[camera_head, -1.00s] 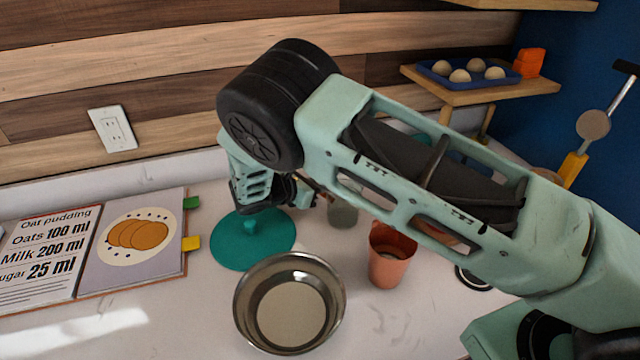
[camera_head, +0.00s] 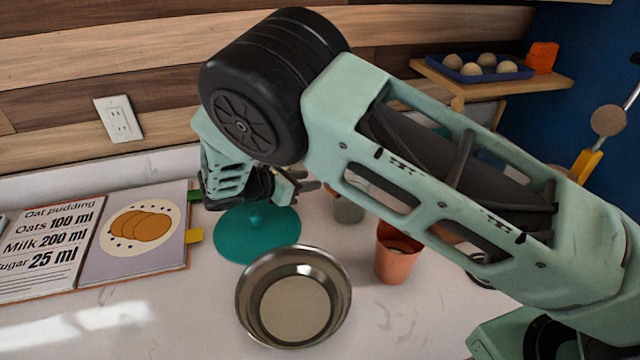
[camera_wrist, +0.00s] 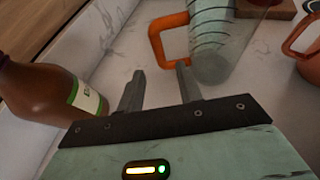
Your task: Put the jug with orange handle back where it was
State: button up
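The jug with orange handle (camera_wrist: 222,45) stands upright on the counter in the wrist view, a clear, ribbed vessel cut off by the top edge. Its orange handle (camera_wrist: 163,40) faces left, just beyond my fingertips. My gripper (camera_wrist: 158,82) is open, with nothing between its fingers, apart from the handle. In the head view my gripper (camera_head: 303,182) is small and partly hidden by my arm. A greyish vessel there, likely the jug (camera_head: 348,208), stands just right of it, its upper part hidden by my arm.
A brown bottle (camera_wrist: 45,90) is close left of my fingers. An orange cup (camera_head: 397,258), a steel bowl (camera_head: 343,315) and a teal lid-like disc (camera_head: 232,240) are on the counter. A recipe book (camera_head: 95,265) lies left. A shelf (camera_head: 520,88) holds a blue tray.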

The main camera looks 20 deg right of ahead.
jog(key=b+v, duration=0.1)
jog(key=v, duration=0.3)
jog(key=shift+s+a+r, duration=0.1)
jog(key=shift+s+a, duration=0.05)
jog(key=s+r+m+g+y, duration=0.2)
jog(key=s+y, duration=0.1)
jog(key=s, duration=0.3)
jog(key=s+d+r+m+g+y, duration=0.1)
jog(key=s+r+m+g+y, duration=0.1)
jog(key=s, duration=0.4)
jog(key=s+r+m+g+y, duration=0.1)
jog(key=s+r+m+y, duration=0.2)
jog(key=s, duration=0.3)
jog(key=shift+s+d+m+g+y, duration=0.3)
jog(key=shift+s+m+g, duration=0.1)
jog(key=shift+m, duration=0.2)
jog(key=s+d+r+m+y, duration=0.1)
jog(key=s+m+y, duration=0.1)
jog(key=s, duration=0.5)
jog(key=s+d+r+m+y, duration=0.1)
jog(key=s+r+m+y, duration=0.1)
jog(key=s+m, duration=0.2)
jog(key=shift+s+r+m+t, duration=0.25)
jog(key=shift+s+m+t, duration=0.05)
jog(key=shift+s, duration=1.45)
